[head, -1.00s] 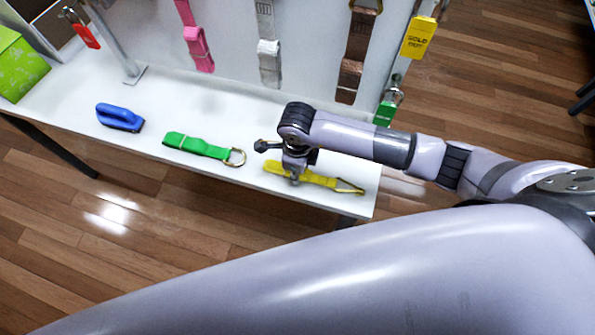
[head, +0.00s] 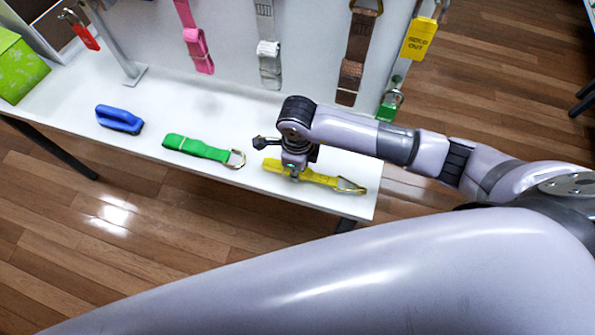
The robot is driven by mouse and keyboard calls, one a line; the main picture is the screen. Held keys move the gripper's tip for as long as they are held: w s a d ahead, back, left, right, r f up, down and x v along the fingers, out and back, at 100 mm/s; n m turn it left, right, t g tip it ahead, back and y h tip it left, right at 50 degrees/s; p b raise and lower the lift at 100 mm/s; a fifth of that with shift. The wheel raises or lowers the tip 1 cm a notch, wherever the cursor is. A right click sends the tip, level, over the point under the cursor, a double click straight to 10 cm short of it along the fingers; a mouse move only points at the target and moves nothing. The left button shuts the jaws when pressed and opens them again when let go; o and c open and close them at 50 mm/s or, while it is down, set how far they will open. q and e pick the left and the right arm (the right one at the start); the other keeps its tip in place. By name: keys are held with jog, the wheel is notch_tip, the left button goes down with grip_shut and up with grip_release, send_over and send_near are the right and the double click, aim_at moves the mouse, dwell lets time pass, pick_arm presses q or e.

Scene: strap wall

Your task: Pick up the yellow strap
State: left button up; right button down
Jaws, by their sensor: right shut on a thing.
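The yellow strap (head: 325,179) lies on the white table near its front right corner, with its metal triangle ring (head: 350,186) at the right end. My right gripper (head: 294,174) reaches down over the left part of the strap and is shut on it. The strap still appears to rest along the table surface; I cannot tell whether any of it is lifted. The fingertips are small and partly hidden. My left gripper is not in view.
On the white table (head: 215,185) lie a green strap (head: 197,147) with a ring and a blue brush-like object (head: 119,118). Pink (head: 197,42), grey (head: 268,50) and brown (head: 354,60) straps hang behind.

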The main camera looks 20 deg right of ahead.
notch_tip(320, 180, up, 18)
jog(key=b, duration=0.2)
jog(key=shift+f, duration=0.1)
dwell(0.4)
